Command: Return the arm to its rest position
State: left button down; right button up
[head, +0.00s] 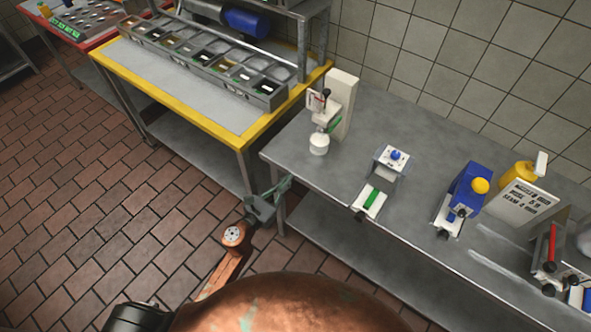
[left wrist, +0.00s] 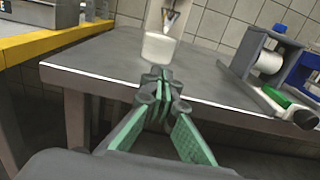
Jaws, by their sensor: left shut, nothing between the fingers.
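My left arm comes in from the lower left in the head view, with an orange link. My left gripper (head: 282,187) has green fingers and is at the front left corner of the grey metal table (head: 300,172). In the left wrist view the gripper (left wrist: 160,85) is shut with nothing held, its tips in front of the table edge. Beyond the tips is a white cup-like part (left wrist: 160,47) below a dispenser. My right gripper is in neither view.
On the table are the white dispenser stand (head: 343,100), a small device with a blue knob (head: 394,155), a green-handled piece (head: 371,199) and a blue machine (head: 468,187). A yellow-edged counter with bins (head: 200,58) stands left. Brick-tiled floor (head: 90,190) is open at left.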

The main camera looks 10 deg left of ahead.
pick_arm(q)
jog(key=shift+s+a, duration=0.1)
jog(key=shift+s, duration=0.1)
